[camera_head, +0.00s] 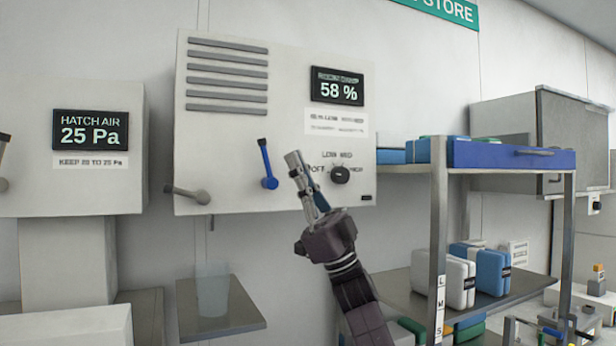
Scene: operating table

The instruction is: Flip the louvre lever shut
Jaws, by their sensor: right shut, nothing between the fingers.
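A white wall unit has grey louvre slats (228,75) at its upper left. Two levers stick out along its lower part. The grey lever (188,194) at the left lies nearly level, its handle pointing left from the knob. The blue lever (267,165) stands nearly upright, leaning slightly left. Which of the two works the louvre is not marked legibly. My right gripper (294,160) is shut and empty, fingers pointing up, just right of the blue lever with a small gap in the picture. It partly hides the lettering by the black dial (340,174). My left gripper is not in view.
A display (337,86) reads 58 %. A hatch air box (70,150) hangs at the left with a lever at its edge. A small shelf (222,318) holds a clear beaker (212,288). A rack (437,230) with boxes stands close to my right arm.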

